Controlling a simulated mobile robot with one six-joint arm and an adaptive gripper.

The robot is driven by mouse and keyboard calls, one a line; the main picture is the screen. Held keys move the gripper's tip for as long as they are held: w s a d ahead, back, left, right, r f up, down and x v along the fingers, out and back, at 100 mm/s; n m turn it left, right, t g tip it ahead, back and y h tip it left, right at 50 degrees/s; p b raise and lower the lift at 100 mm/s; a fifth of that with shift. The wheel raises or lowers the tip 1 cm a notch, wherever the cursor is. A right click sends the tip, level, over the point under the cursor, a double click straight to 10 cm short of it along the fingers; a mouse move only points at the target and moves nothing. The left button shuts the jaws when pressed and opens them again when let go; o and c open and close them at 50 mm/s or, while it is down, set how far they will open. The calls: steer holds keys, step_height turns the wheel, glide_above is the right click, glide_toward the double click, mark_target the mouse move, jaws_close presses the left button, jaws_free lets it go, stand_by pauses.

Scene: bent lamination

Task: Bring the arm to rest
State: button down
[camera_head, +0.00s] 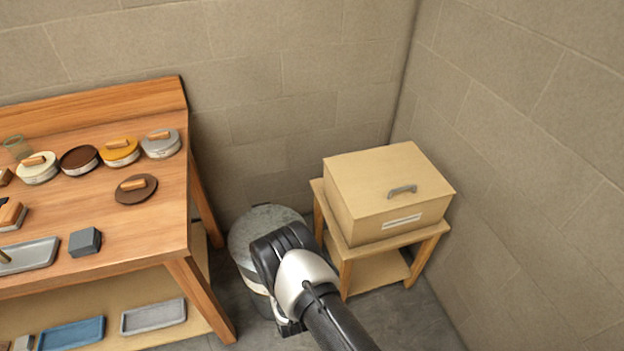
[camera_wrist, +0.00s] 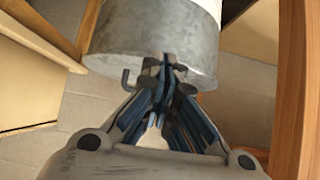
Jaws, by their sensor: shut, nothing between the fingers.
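My arm (camera_head: 330,315) reaches in from the bottom of the head view, and its wrist (camera_head: 290,260) is in front of a grey metal bin. My gripper (camera_wrist: 163,68) shows in the wrist view with its fingertips together and nothing between them. In the head view the fingers are mostly hidden behind my wrist. The bin (camera_head: 262,218) stands on the floor between the workbench and a small stand. In the wrist view the bin (camera_wrist: 110,45) is just beyond my fingertips; I cannot tell whether they touch it.
A wooden workbench (camera_head: 150,225) at left carries several round tins, a lid (camera_head: 136,190) with a wooden handle and a grey block (camera_head: 85,242). Trays lie on its lower shelf. A beige box (camera_head: 385,190) sits on the stand (camera_head: 430,238) at right. Block walls close the corner.

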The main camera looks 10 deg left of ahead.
steer(key=w+d+r+m, duration=0.1)
steer(key=w+d+r, duration=0.15)
steer(key=r, duration=0.55)
steer(key=w+d+r+g+h, duration=0.1)
steer(key=w+r, duration=0.3)
steer(key=r, duration=0.4)
steer(key=w+d+r+m, duration=0.1)
steer(key=w+r, duration=0.2)
steer(key=r, duration=0.5)
steer(key=s+d+r+g, duration=0.1)
steer(key=d+r, duration=0.3)
steer(key=r, duration=0.2)
steer(key=s+d+r, duration=0.1)
steer(key=d+r, duration=0.2)
steer(key=r, duration=0.3)
steer(key=s+d+r+m+g+h, duration=0.1)
steer(key=s+d+r+m+h, duration=0.1)
steer(key=s+d+r, duration=1.25)
steer(key=s+d, duration=0.2)
steer(key=s, duration=0.6)
steer(key=s+d+r+m+g+h, duration=0.1)
steer(key=s+d, duration=0.3)
steer(key=s, duration=0.5)
steer(key=shift+s+d+r+g, duration=0.15)
steer(key=shift+d+r+g, duration=0.15)
steer(key=shift+r, duration=0.5)
